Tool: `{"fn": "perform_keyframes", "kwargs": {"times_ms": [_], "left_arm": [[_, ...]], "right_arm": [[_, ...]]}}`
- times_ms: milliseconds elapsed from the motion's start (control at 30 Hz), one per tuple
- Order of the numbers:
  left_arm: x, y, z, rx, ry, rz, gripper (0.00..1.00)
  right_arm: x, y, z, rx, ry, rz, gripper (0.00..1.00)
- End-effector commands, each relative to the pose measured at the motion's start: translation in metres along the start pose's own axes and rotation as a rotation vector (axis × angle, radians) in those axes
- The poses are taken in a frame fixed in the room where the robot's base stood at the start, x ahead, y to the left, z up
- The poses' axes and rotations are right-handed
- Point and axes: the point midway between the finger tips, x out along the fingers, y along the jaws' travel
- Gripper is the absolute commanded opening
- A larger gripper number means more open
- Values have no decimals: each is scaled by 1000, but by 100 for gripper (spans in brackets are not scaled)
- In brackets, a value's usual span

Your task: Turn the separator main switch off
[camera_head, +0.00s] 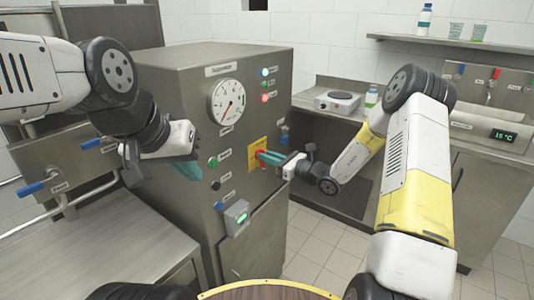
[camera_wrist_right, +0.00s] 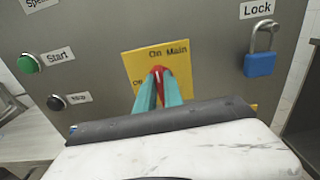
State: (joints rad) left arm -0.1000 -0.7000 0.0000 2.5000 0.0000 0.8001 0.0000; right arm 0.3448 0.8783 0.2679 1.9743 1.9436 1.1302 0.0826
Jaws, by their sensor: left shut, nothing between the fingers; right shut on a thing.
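The separator main switch is a red knob (camera_wrist_right: 158,71) on a yellow plate (camera_wrist_right: 137,62) lettered "On" and "Main", with a partly hidden label at its left. The plate (camera_head: 254,142) also shows on the front of the steel separator cabinet (camera_head: 190,75) in the head view. My right gripper (camera_wrist_right: 159,92) is shut on the red knob, with a teal finger on each side; it reaches the plate from the right in the head view (camera_head: 264,157). The fingers hide much of the knob, so its exact angle is hard to tell. My left gripper (camera_head: 190,170) is shut and empty, left of the panel.
A green start button (camera_wrist_right: 29,64), a black button (camera_wrist_right: 56,102) and a blue padlock (camera_wrist_right: 260,64) flank the switch. A dial gauge (camera_head: 228,102) and a grey box (camera_head: 237,215) are on the cabinet. A steel table (camera_head: 110,260) stands left; a counter with a hotplate (camera_head: 337,101) is behind.

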Motion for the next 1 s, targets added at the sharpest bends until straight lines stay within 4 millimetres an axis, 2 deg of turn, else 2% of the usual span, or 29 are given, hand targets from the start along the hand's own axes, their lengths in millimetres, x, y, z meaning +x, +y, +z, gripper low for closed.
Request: {"fn": "perform_keyframes", "kwargs": {"times_ms": [267, 1000], "left_arm": [[0, 0, 0, 0, 0, 0, 0], [0, 0, 0, 0, 0, 0, 0]], "right_arm": [[0, 1, 0, -149, 0, 0, 0], [0, 4, -1, -842, 0, 0, 0]]}}
